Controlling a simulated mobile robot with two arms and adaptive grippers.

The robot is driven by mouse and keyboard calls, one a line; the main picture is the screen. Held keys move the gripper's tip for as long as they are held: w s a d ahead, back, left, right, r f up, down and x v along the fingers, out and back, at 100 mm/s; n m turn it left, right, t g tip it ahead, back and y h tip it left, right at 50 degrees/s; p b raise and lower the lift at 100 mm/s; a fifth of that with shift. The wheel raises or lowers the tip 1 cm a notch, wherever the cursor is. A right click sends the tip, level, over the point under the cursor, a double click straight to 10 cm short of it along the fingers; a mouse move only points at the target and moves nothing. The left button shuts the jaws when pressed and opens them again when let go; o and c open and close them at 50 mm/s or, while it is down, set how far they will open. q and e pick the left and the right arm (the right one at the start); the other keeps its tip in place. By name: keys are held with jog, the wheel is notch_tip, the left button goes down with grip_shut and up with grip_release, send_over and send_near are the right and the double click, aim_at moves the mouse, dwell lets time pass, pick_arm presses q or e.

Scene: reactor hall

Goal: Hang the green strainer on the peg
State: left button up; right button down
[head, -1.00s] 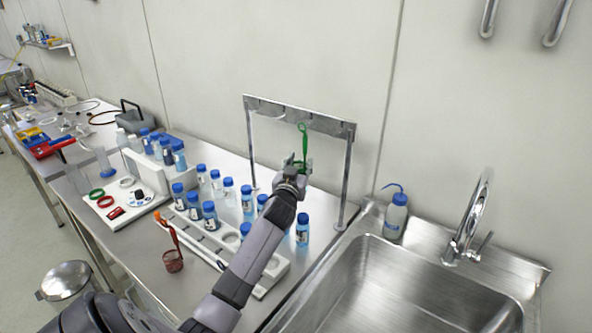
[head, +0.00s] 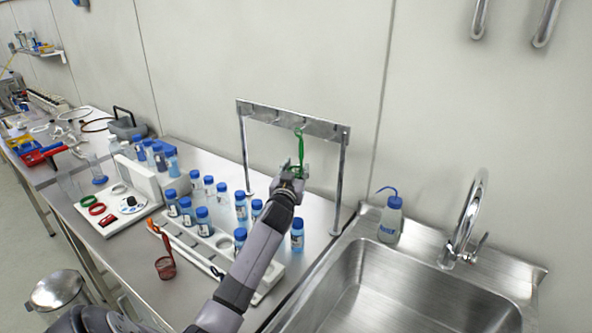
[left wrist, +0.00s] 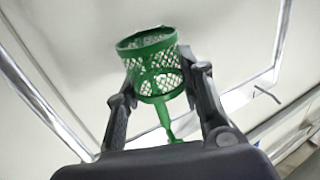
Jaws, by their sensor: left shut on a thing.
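The green strainer (head: 299,150) is upright in the head view, its ringed handle end up, just in front of the metal rail. My left gripper (head: 292,174) is shut on it low down. In the left wrist view, the strainer's mesh basket (left wrist: 155,66) sits between the fingers of my left gripper (left wrist: 157,82), with the handle running toward the palm. The rail (head: 270,114) stands on two posts and has several small pegs, hard to make out. I cannot tell whether the ring touches a peg. My right gripper is not in view.
Blue-capped bottles (head: 204,222) stand in and around a white rack below my arm. A red strainer (head: 165,266) is at the bench's front edge. A sink (head: 400,290) with a tap (head: 466,220) and wash bottle (head: 391,220) are at right.

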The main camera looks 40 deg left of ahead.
pick_arm(q)
jog(key=o, duration=0.8)
jog(key=shift+f, duration=0.1)
jog(key=o, duration=0.3)
jog(key=shift+o, duration=0.2)
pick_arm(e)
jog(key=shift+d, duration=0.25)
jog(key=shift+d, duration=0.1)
